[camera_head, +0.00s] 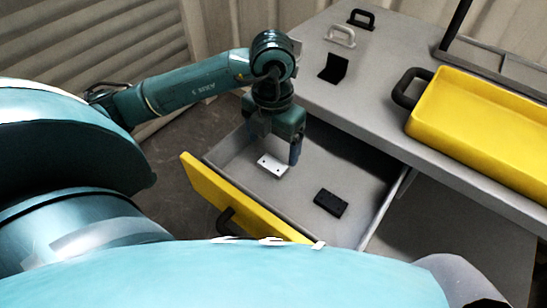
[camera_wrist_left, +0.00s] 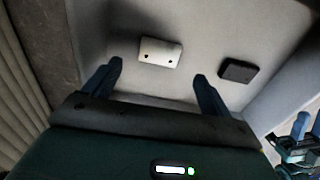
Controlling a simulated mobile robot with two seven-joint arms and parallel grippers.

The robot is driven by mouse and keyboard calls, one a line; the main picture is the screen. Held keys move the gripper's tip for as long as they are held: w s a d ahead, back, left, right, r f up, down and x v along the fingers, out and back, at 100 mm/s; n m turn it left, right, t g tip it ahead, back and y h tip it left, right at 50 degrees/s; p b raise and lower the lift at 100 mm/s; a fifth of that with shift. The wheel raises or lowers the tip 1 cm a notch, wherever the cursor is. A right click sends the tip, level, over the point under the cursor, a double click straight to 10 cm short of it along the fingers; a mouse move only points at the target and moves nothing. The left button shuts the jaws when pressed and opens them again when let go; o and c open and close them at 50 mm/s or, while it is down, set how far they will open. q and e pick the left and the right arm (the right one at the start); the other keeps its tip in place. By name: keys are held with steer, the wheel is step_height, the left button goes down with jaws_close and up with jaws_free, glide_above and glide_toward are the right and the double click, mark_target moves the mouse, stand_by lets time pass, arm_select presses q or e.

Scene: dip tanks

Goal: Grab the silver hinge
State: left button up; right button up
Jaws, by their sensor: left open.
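The silver hinge (camera_head: 272,166) is a small flat pale plate with dark holes, lying in the open drawer (camera_head: 345,219). My left gripper (camera_head: 274,155) points down into the drawer, just above the hinge. Its two fingers are apart with nothing between them in the wrist view (camera_wrist_left: 158,72). Whether a finger touches the hinge is not clear.
A black hinge (camera_head: 331,203) lies in the same drawer to the right. The drawer has a yellow front (camera_head: 235,205) with a dark handle. On the grey worktop (camera_head: 380,105) are a yellow tray (camera_head: 480,125), a black bracket (camera_head: 334,68), a white handle (camera_head: 341,36) and a black handle (camera_head: 361,19).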

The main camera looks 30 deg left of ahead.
arm_select(q)
step_height(320, 180, down, 6)
steer(key=shift+w+b, duration=0.1)
steer(key=shift+b, duration=0.5)
steer(key=c, duration=1.1)
